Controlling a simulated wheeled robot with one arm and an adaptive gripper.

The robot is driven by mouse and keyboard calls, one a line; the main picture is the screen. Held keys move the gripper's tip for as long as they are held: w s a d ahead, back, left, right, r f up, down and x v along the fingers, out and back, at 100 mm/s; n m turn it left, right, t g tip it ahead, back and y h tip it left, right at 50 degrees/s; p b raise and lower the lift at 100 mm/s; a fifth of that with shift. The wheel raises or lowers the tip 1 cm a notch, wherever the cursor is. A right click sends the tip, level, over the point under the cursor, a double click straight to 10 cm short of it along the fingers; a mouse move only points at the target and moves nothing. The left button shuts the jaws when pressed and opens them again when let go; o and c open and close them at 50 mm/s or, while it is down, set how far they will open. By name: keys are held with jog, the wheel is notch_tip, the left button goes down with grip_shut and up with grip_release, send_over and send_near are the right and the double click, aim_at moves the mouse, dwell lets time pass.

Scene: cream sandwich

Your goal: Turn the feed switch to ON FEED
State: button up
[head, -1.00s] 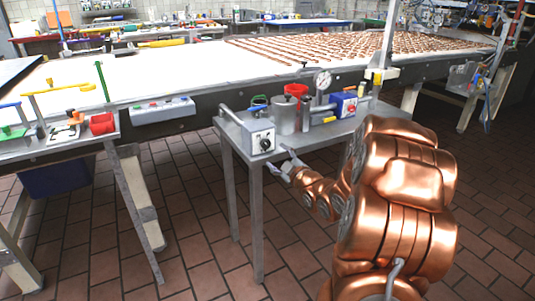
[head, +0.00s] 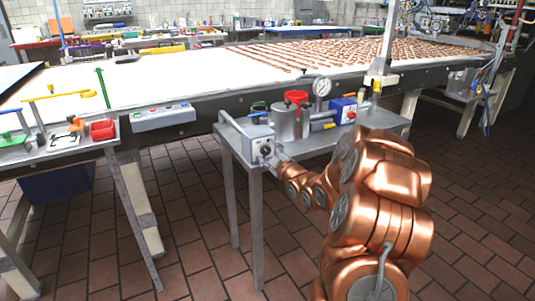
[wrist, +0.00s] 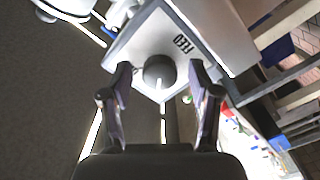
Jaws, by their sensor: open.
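The feed switch is a round dark knob (wrist: 159,72) with a light pointer line, on the pale face of a grey box (wrist: 190,40) lettered FEED in the wrist view. In the head view the box (head: 258,141) stands at the near left corner of the small metal table. My gripper (wrist: 160,82) is open, one finger on each side of the knob; whether they touch it I cannot tell. In the head view my gripper (head: 270,161) is at the box's front and partly covers it. The switch's position markings are not readable.
Behind the box on the table (head: 232,127) stand a metal pot (head: 286,124), a red container (head: 296,97), a pressure gauge (head: 322,88) and a blue-red box (head: 343,110). A long conveyor (head: 190,70) runs behind.

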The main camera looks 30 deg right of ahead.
jog(key=shift+c, duration=0.3)
jog(key=c, duration=1)
jog(key=shift+a, duration=0.15)
jog(key=shift+c, duration=0.5)
